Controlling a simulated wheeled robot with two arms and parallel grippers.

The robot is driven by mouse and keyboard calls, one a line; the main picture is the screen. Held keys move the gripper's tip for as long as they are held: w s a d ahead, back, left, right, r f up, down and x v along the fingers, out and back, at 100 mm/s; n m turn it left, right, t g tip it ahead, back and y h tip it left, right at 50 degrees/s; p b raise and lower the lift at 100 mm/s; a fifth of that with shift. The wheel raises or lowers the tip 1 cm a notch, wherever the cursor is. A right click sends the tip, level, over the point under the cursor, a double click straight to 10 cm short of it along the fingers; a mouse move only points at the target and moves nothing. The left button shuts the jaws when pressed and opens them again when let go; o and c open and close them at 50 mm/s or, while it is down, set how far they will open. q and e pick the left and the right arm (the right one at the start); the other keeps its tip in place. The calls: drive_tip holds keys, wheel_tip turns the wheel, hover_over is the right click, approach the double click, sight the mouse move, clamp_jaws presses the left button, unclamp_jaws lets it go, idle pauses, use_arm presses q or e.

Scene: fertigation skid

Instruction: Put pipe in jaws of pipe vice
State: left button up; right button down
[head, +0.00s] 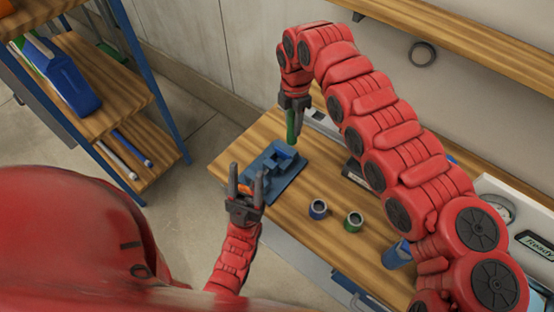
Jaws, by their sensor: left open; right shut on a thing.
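The pipe vice (284,171) is blue and sits on the wooden bench near its left end. A green pipe (291,126) hangs roughly upright from my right gripper (294,106), which is shut on it. The pipe's lower end shows just behind the vice in the picture. I cannot tell whether it touches the vice or is between the jaws. My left gripper (247,180) is open, at the vice's near left side. An orange part shows by its fingers, and I cannot tell whether it belongs to the vice. My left gripper hides part of the vice.
A blue-rimmed ring fitting (318,208) and a green one (354,221) stand on the bench (300,235) right of the vice. A blue cylinder (397,255) stands farther right. A shelf rack (125,100) is at the left. A wall shelf (470,55) runs above the bench.

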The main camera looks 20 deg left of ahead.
drive_tip(key=s+a+n, duration=0.2)
drive_tip(key=a+n, duration=0.1)
drive_tip(key=n+p, duration=0.1)
drive_tip(key=p, duration=0.3)
approach(277, 149)
drive_tip(key=s+f, duration=0.2)
drive_tip(key=f, duration=0.1)
drive_tip(key=d+f, duration=0.1)
drive_tip(key=f, duration=0.1)
drive_tip(key=shift+s+f, duration=0.1)
drive_tip(key=shift+s, duration=0.3)
drive_tip(key=shift+w+f, duration=0.15)
drive_tip(key=shift+f, duration=0.5)
drive_tip(key=c, duration=0.5)
unclamp_jaws()
drive_tip(key=shift+r, duration=0.1)
drive_tip(key=shift+r, duration=0.1)
